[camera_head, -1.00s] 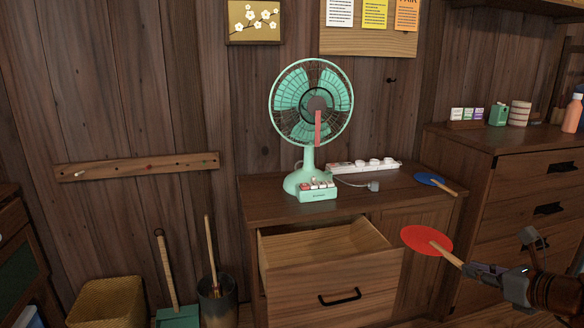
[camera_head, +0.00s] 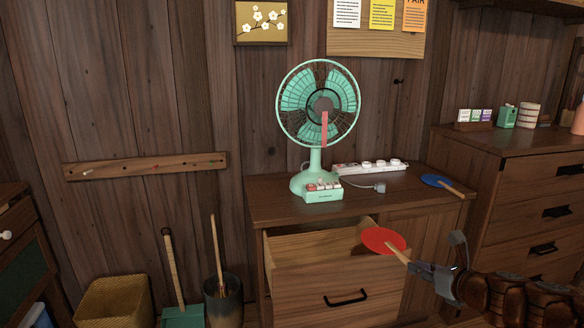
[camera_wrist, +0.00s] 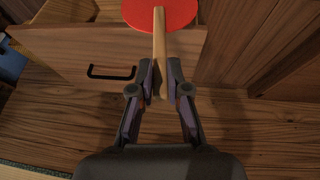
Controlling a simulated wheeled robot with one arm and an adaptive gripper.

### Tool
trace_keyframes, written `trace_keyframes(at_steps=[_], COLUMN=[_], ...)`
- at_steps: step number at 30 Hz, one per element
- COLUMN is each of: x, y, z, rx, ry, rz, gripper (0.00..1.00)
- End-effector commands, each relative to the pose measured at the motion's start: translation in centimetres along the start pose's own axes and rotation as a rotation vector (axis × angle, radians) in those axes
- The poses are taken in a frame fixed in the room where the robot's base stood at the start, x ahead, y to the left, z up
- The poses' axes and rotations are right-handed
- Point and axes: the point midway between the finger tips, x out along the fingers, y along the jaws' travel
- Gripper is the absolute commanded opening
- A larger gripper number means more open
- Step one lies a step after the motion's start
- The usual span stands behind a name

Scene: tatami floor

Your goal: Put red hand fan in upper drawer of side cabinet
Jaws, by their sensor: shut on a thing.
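The red hand fan (camera_head: 383,240) has a round red face and a pale wooden handle. My gripper (camera_head: 418,268) is shut on the handle end, with the red face pointing away from it. In the wrist view the fan's handle (camera_wrist: 159,50) lies between the fingers of my gripper (camera_wrist: 160,82). The side cabinet (camera_head: 270,208) has its upper drawer (camera_head: 310,285) pulled open, with a black handle on its front. The red face appears over the right part of the drawer opening in the head view. Part of the drawer's inside is hidden behind it.
A green electric fan (camera_head: 318,110), a power strip (camera_head: 368,167) and a blue hand fan (camera_head: 437,181) are on the cabinet top. A taller chest (camera_head: 520,200) stands to the right. A basket (camera_head: 115,300) and a bin (camera_head: 223,300) stand on the left.

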Motion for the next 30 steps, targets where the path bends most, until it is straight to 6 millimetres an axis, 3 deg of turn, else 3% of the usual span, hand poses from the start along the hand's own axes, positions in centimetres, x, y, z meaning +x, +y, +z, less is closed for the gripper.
trace_keyframes(at_steps=[6, 18, 25, 30], x=[3.5, 8.2, 10.0, 9.2], y=[2.3, 6.3, 8.6, 8.5], z=[1.3, 4.4, 6.1, 9.3], rx=[-0.001, 0.005, 0.009, 0.027], ry=[0.001, 0.001, 0.002, 0.002], rz=[-0.007, -0.026, -0.029, -0.069], gripper=[0.00, 0.00, 0.00, 0.00])
